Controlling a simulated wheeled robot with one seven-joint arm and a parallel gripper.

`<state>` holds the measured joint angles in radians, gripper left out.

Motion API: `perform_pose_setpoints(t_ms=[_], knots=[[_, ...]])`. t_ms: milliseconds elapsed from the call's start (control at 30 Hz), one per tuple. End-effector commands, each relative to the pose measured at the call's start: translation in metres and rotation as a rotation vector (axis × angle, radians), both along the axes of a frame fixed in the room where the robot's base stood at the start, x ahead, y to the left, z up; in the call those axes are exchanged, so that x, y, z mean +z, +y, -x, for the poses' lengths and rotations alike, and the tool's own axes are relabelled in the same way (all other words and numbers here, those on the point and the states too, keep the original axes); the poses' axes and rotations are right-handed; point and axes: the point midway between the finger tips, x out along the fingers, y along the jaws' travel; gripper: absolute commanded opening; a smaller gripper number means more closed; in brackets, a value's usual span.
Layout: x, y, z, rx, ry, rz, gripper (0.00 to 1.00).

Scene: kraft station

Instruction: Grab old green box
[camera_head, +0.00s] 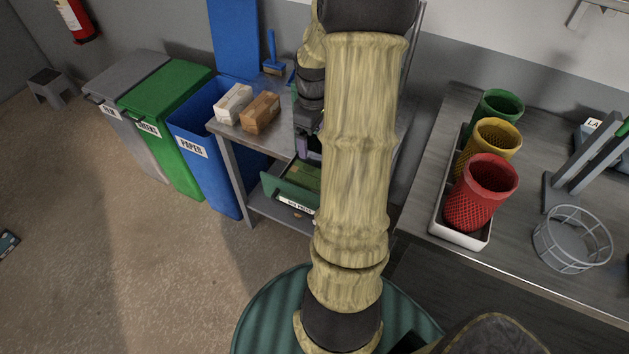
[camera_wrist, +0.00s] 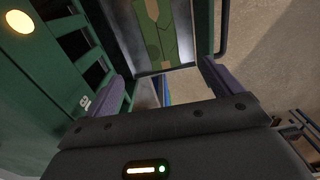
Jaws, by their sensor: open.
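The green box (camera_wrist: 163,28) appears to be a flat green item with lighter olive and tan patches, lying inside an open dark green drawer. In the head view the green box (camera_head: 306,176) shows partly in that drawer (camera_head: 287,188), which has a white label on its front; my arm hides its right side. My gripper (camera_wrist: 162,74) is open and empty, its purple-grey fingers spread apart below the green box in the wrist view. In the head view my gripper (camera_head: 306,146) is just above the drawer, partly hidden by my arm.
A metal table (camera_head: 277,143) carries a white carton (camera_head: 233,103) and a brown carton (camera_head: 260,113) left of my gripper. Grey, green and blue bins (camera_head: 205,140) stand left. The right counter holds green, yellow and red mesh cups (camera_head: 481,195).

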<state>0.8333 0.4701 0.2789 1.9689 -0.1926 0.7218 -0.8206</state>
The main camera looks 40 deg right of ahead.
Motion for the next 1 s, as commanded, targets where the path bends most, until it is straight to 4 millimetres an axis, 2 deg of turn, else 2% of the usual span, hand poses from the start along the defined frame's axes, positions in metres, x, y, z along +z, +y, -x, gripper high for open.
perform_pose_setpoints(t_ms=[100, 467, 567, 1000], knots=[[-0.001, -0.01, 0.002, 0.01, 0.004, -0.006, 0.91], [-0.006, -0.009, 0.002, 0.011, 0.004, -0.006, 0.91], [-0.017, -0.008, 0.002, 0.012, 0.007, -0.008, 0.91], [-0.094, -0.007, 0.002, 0.012, 0.007, -0.008, 0.91]])
